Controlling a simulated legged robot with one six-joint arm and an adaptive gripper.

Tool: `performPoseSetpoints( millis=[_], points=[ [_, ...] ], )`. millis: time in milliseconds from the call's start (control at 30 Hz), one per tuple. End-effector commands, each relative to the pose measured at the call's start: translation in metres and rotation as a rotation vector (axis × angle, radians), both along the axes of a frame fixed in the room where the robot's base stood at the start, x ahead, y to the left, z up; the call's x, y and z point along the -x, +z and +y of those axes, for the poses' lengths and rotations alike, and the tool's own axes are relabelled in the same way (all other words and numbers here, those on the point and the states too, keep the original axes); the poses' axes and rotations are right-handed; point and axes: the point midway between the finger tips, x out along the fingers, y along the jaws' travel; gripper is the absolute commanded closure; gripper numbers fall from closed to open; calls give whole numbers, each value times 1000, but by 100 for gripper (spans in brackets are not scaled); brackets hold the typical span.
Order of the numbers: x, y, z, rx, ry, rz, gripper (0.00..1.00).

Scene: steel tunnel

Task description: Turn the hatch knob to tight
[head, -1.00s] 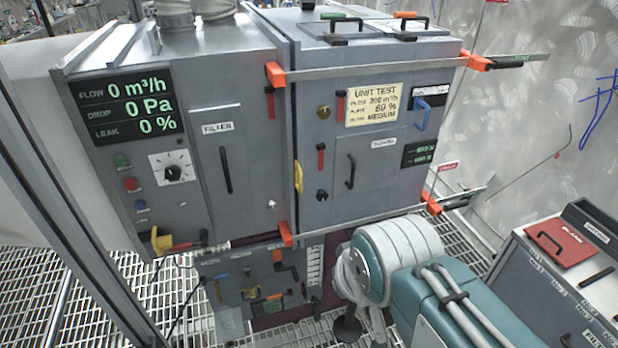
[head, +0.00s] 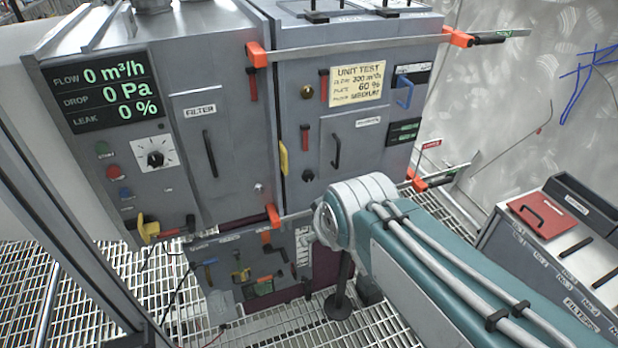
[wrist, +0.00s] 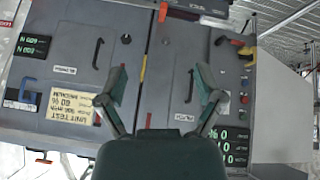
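The right cabinet has a hatch door with a black handle (head: 336,151). Left of it are a black knob (head: 307,175), a red lever (head: 305,140) and a brass knob (head: 307,91). Which one is the hatch knob, and its setting, I cannot tell. In the upside-down wrist view, the black knob (wrist: 126,38) sits just above my gripper's left finger. My gripper (wrist: 162,80) is open and empty, its two fingers wide apart in front of the cabinet fronts. The yellow handle (wrist: 143,68) shows between the fingers. In the head view my gripper is hidden behind my arm.
The left cabinet has a filter door with a black handle (head: 210,153), a dial (head: 155,159) and a display reading zeros (head: 108,92). Orange clamps (head: 257,54) with long bars cross the fronts. A grey bench with a red plate (head: 540,215) stands at right.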

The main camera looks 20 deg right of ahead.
Motion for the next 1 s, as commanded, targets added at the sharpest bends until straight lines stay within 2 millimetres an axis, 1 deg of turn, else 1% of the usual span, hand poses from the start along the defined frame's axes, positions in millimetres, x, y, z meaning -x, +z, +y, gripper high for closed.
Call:
performPoseSetpoints(
  millis=[33, 200, 300, 500, 700, 800, 900, 1000],
  points=[
    [-20, -6, -6, 51, 50, -22, 11],
    [-81, -20, -25, 253, 238, -125, 11],
    [-114, -30, -35, 379, 345, -183, 11],
    [-170, -57, -56, 644, 548, -288, 11],
    [-212, -91, -74, 921, 725, -384, 11],
    [-228, -110, -82, 1064, 800, -428, 11],
    [-238, -130, -89, 1208, 863, -469, 11],
    [-245, -151, -95, 1357, 911, -508, 11]
  ],
)
